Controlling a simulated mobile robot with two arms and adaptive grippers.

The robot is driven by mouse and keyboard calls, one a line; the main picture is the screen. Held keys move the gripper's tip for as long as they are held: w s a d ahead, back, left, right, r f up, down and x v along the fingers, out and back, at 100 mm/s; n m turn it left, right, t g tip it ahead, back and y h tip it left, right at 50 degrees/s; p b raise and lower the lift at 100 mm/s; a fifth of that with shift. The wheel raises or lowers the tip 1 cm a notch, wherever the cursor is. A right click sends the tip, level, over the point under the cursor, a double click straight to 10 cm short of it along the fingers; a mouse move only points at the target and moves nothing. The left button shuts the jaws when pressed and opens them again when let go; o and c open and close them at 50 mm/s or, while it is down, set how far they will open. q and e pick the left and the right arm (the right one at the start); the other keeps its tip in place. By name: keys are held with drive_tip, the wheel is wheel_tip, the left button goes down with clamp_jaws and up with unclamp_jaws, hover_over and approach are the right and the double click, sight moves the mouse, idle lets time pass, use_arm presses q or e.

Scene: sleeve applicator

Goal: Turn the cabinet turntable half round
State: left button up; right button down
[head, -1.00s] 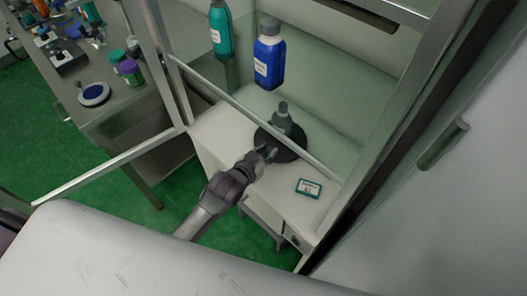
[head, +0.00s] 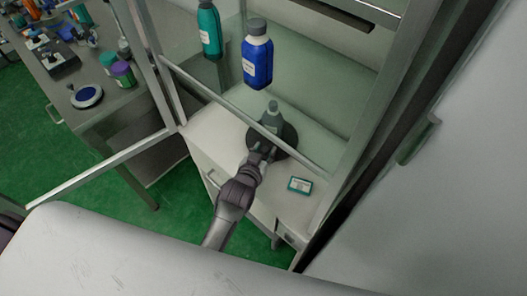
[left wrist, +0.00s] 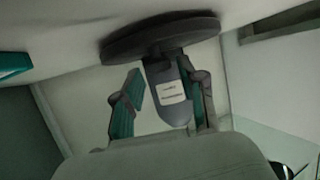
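The turntable (head: 288,139) is a dark round disc on the white cabinet floor. It also shows at the top of the left wrist view (left wrist: 160,38), which looks upside down. A grey bottle (head: 271,117) with a white label stands on the disc; the label shows in the left wrist view (left wrist: 171,92). My left gripper (head: 262,154) is at the disc's near edge, in front of the bottle. In the left wrist view its two fingers (left wrist: 165,105) are apart, one on each side of the bottle, with a gap on the left. Contact on the right is unclear. My right gripper is out of view.
A glass pane with a metal frame (head: 232,107) crosses the cabinet front. A blue bottle (head: 257,60) and a teal bottle (head: 209,30) stand higher up inside. A small teal box (head: 300,186) lies right of the turntable. A cluttered bench (head: 110,105) stands at left.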

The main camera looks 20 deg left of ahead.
use_arm(q)
drive_tip(key=shift+s+f, duration=0.15)
drive_tip(key=shift+s, duration=0.05)
drive_tip(key=shift+s+a, duration=0.1)
drive_tip(key=shift+s, duration=0.2)
drive_tip(key=v, duration=1.1)
drive_tip(key=shift+r, duration=0.25)
